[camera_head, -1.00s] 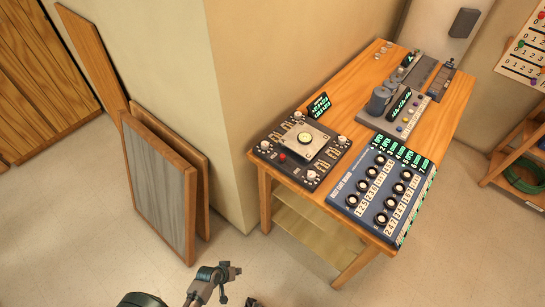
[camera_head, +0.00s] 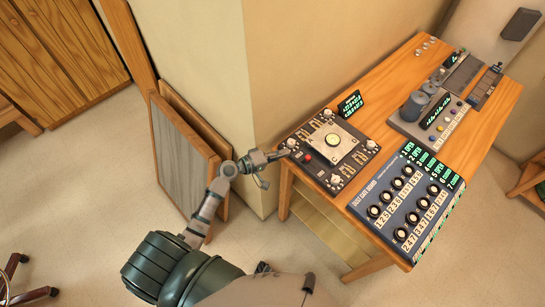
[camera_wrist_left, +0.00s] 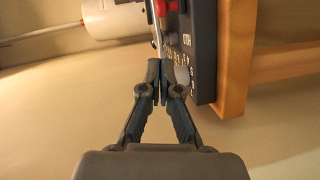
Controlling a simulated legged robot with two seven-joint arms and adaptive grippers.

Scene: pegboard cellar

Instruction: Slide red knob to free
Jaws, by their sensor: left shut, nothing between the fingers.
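The red knob (camera_head: 308,157) sits on the left part of a dark panel (camera_head: 346,183) with a pale square plate in its middle. In the left wrist view a red part (camera_wrist_left: 168,6) shows at the top edge, cut off by the frame. My left gripper (camera_head: 285,153) is shut and empty at the panel's left edge, left of the red knob and apart from it. In the left wrist view its fingertips (camera_wrist_left: 164,72) meet close beside the panel's face; I cannot tell if they touch it. My right gripper is not in view.
The panel lies on a wooden table (camera_head: 440,75) beside a blue board (camera_head: 411,208) with several black knobs. A grey device (camera_head: 408,120) stands farther back. A wall corner (camera_head: 250,90) rises just left of the table, with boards (camera_head: 180,140) leaning there.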

